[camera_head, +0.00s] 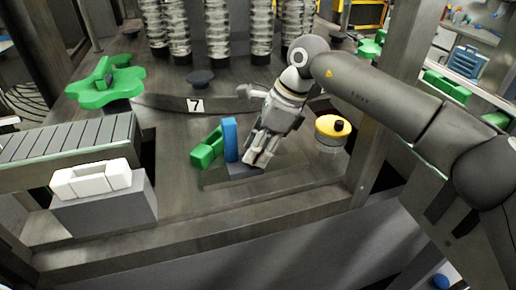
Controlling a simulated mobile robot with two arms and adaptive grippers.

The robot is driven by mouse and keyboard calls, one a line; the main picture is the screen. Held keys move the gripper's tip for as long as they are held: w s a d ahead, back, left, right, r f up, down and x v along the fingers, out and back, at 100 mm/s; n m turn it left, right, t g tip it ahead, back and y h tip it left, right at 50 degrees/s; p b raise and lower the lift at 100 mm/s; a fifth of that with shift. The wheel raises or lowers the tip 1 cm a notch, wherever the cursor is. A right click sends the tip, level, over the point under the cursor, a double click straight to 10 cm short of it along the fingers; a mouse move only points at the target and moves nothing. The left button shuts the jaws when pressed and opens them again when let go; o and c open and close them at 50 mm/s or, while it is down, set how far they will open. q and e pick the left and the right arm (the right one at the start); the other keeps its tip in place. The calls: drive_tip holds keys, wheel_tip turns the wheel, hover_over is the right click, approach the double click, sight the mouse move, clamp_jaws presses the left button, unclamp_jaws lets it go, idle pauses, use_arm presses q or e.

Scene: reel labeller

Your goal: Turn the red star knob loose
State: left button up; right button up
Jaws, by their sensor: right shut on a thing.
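My right gripper (257,159) reaches down from the right over a dark flat plate (238,174) on the machine deck. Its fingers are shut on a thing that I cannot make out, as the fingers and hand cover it. No red star knob shows in this view; it may be hidden by the gripper. A blue upright block (230,139) stands just left of the fingers, with a green part (207,149) beside it. My left gripper is not in view.
A yellow button housing with a black top (333,128) stands right of the gripper. A green star-shaped wheel (105,84) is at the back left. A roller track (67,141) and a white block (91,179) are at the left. The deck's front strip is clear.

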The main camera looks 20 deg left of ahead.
drive_tip(key=shift+w+a+r+n+g+h+p, duration=0.15)
drive_tip(key=shift+n+g+p, duration=0.1)
drive_tip(key=shift+n, duration=0.5)
drive_tip(key=shift+d+f+n+g+h+p, duration=0.1)
drive_tip(key=shift+n+g+p, duration=0.15)
drive_tip(key=shift+n, duration=0.45)
drive_tip(key=shift+w+a+r+n+g+h+p, duration=0.1)
drive_tip(key=shift+n+g+h+p, duration=0.15)
drive_tip(key=shift+n, duration=0.5)
drive_tip(key=o, duration=1)
drive_tip(key=v, duration=1.1)
drive_tip(key=shift+w+d+r, duration=0.2)
drive_tip(key=shift+r, duration=0.15)
